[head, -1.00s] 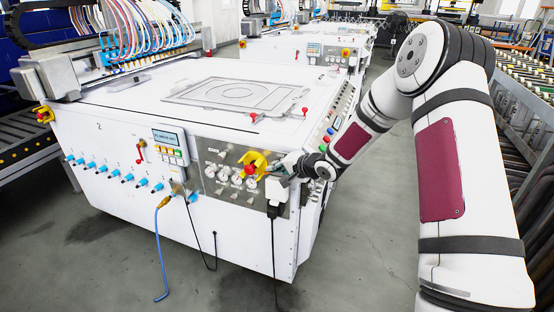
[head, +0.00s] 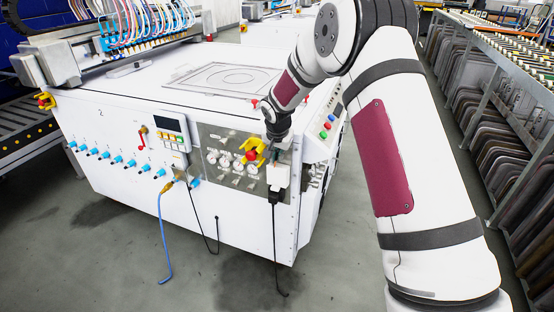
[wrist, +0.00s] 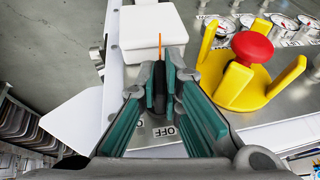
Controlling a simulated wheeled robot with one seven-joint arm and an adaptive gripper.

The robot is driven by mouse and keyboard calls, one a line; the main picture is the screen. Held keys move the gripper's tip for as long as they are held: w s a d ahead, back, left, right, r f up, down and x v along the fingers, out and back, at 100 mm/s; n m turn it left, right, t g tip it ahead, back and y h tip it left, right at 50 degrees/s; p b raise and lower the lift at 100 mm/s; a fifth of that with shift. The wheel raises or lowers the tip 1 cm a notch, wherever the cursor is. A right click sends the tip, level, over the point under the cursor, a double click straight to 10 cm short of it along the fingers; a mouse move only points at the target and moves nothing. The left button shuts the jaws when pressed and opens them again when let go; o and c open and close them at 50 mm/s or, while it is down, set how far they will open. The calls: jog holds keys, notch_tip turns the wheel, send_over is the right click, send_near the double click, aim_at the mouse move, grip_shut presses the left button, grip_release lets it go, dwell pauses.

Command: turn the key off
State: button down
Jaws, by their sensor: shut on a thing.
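The front panel (head: 228,135) of the white machine carries the key, at the right of the panel. In the wrist view my gripper (wrist: 166,85) is shut on the key (wrist: 170,82), a dark narrow piece between the teal finger pads. Most of the key is hidden by the fingers. An OFF label (wrist: 163,131) shows on the panel between the fingers. In the head view my gripper (head: 277,136) reaches down to the panel's right part, and the key cannot be made out there.
A red emergency button (wrist: 253,48) in a yellow guard (wrist: 222,78) stands close to the right of my gripper in the wrist view. A white box (wrist: 158,25) lies just beyond the fingertips. Gauges (head: 238,168) sit further left on the panel. A black cable (head: 275,240) hangs below.

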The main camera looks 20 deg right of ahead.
jog(key=shift+w+d+r+g+h+b, duration=0.1)
jog(key=shift+d+g+h+b, duration=0.1)
jog(key=shift+h+b, duration=0.15)
jog(key=shift+w+d+r+g+h+b, duration=0.1)
jog(key=shift+g+h+b, duration=0.15)
jog(key=shift+h, duration=0.2)
jog(key=c, duration=1.8)
grip_release()
jog(key=shift+r, duration=0.1)
jog(key=shift+o, duration=0.4)
jog(key=shift+a, duration=0.1)
jog(key=shift+a+r, duration=0.1)
jog(key=shift+r, duration=0.1)
jog(key=v, duration=1.1)
jog(key=shift+s, duration=0.25)
